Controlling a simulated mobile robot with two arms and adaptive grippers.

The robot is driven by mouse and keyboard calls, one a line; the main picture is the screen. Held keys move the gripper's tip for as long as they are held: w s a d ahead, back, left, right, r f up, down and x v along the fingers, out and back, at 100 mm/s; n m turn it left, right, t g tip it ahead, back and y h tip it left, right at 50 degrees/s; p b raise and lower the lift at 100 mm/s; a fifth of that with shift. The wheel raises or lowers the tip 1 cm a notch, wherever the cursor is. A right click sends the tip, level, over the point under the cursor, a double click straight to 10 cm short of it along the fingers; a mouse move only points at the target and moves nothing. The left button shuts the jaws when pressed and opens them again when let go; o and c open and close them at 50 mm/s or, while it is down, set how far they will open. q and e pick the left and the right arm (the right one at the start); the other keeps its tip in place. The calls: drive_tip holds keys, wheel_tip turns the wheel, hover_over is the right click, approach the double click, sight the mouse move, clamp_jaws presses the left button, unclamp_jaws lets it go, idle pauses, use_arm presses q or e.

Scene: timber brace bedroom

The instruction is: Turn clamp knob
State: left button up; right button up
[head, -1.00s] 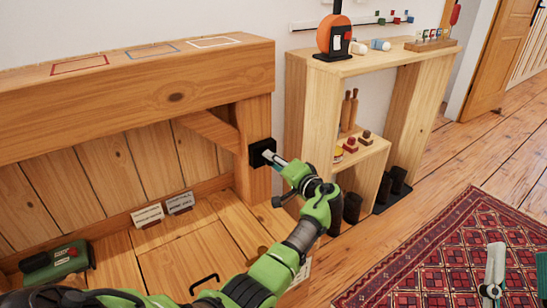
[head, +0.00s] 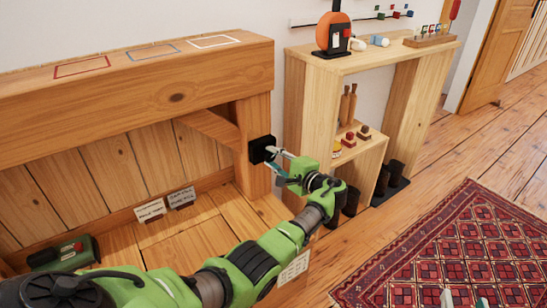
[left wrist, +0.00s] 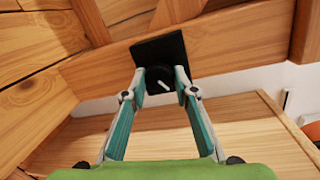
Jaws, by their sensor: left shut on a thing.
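The clamp knob (left wrist: 157,76) is dark and round with a white pointer line. It sits on a black square plate (left wrist: 150,50), which is fixed to the wooden post; the plate also shows in the head view (head: 262,148). My left gripper (left wrist: 162,80) is shut on the knob, one fingertip on each side; in the head view the left gripper (head: 272,157) reaches the plate from the right. The knob is mostly hidden by the fingers in the head view.
A thick wooden beam (head: 110,85) lies above the plate. A light wooden shelf unit (head: 310,100) with tools stands to the right. A red rug (head: 450,240) covers the floor.

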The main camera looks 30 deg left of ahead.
use_arm(q)
drive_tip(key=shift+w+r, duration=0.1)
drive_tip(key=shift+r, duration=0.05)
idle(0.3)
drive_tip(key=o, duration=1.1)
drive_tip(key=v, duration=1.2)
